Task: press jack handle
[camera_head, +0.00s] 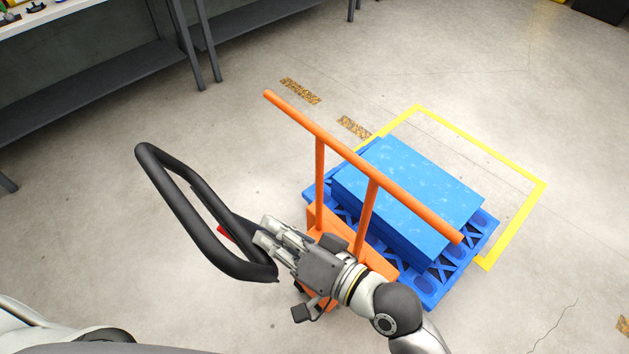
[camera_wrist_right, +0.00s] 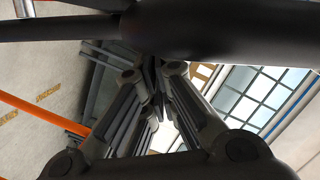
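The jack handle (camera_head: 196,220) is a black loop rising at the left of the orange jack (camera_head: 325,222) in the head view. A small red part (camera_head: 224,233) shows at its inner side. My right gripper (camera_head: 265,231) is at the lower right end of the loop, very close to it; whether they touch is unclear. In the right wrist view a dark bar, likely the handle (camera_wrist_right: 215,32), crosses the top. The right gripper's fingers (camera_wrist_right: 154,72) converge with their tips together, and nothing shows between them. My left gripper is out of view.
A blue pallet (camera_head: 432,284) with blue sheets (camera_head: 410,190) stands behind the orange rail, partly inside a yellow floor outline (camera_head: 482,142). Grey shelving (camera_head: 90,82) stands at the upper left. The floor left of the handle is clear.

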